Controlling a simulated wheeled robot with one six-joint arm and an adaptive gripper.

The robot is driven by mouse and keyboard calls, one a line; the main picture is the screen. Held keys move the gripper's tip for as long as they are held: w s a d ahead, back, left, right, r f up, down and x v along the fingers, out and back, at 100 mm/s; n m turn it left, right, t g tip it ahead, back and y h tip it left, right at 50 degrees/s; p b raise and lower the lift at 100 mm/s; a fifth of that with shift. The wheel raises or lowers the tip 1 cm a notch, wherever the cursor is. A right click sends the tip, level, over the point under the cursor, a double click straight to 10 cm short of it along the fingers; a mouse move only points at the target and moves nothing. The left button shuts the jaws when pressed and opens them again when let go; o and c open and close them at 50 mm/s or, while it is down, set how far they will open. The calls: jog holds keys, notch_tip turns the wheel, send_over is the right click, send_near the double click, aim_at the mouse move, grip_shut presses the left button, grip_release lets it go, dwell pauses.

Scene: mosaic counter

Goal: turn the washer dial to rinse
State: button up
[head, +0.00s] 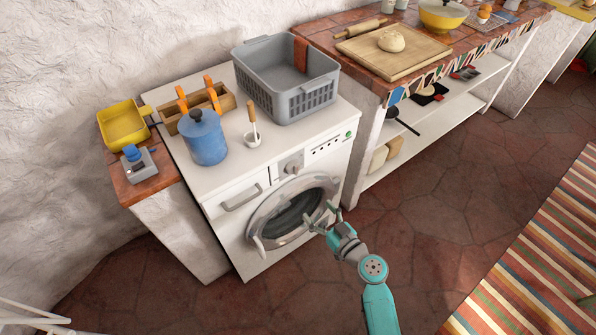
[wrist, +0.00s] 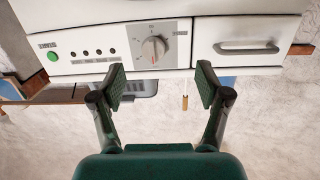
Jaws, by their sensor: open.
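The washer (head: 228,222) is a white front loader with a round glass door. Its dial (head: 293,168) is a pale knob on the upper front panel, between the drawer handle and a row of small buttons. In the wrist view the panel appears upside down, and the dial (wrist: 153,48) sits on a grey plate with small marks. The mark lettering is too small to read, so I cannot tell its setting. My gripper (head: 322,214) is open and empty in front of the door, below the dial. In the wrist view its fingers (wrist: 160,80) are apart and not touching the dial.
The drawer handle (wrist: 246,48) and green button (wrist: 52,56) flank the dial. The floor in front is clear.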

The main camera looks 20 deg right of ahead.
jog(key=t+y, duration=0.1)
send_near(297, 172)
jog(key=shift+n, duration=0.4)
jog(key=x, duration=0.9)
jog(key=shift+w, duration=0.45)
jog(key=shift+r, duration=0.1)
jog(key=c, duration=1.2)
